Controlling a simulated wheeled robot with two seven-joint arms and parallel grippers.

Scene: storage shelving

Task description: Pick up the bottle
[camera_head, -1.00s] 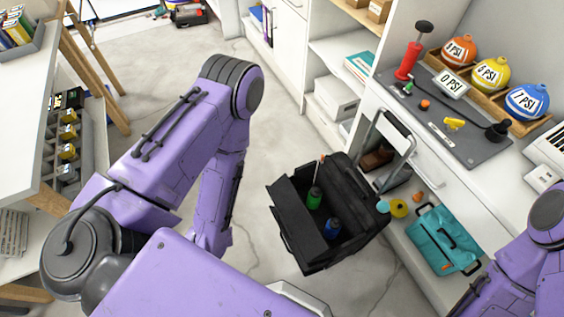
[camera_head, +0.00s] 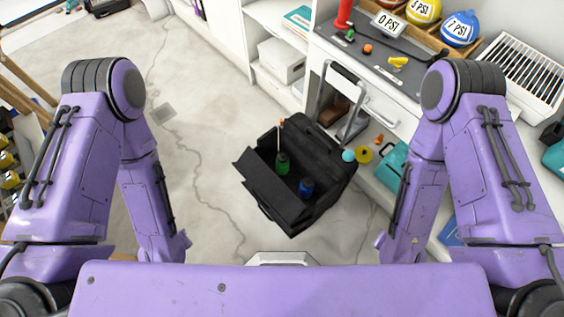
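An open black bag (camera_head: 263,181) stands on the floor ahead of me. Inside it are a green bottle (camera_head: 283,165) and a blue bottle (camera_head: 306,188), both seen from above. I cannot tell which of them is the task's bottle. My two purple arms hang on either side of the bag, apart from it. Neither gripper can be made out; the arms' lower ends pass down behind my own body.
A white cabinet (camera_head: 390,112) with a grey mat on top stands behind the bag at the right. A teal case (camera_head: 392,165), a yellow roll (camera_head: 363,154) and a light blue ball (camera_head: 348,155) are on its low shelf. The floor (camera_head: 205,150) left of the bag is clear.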

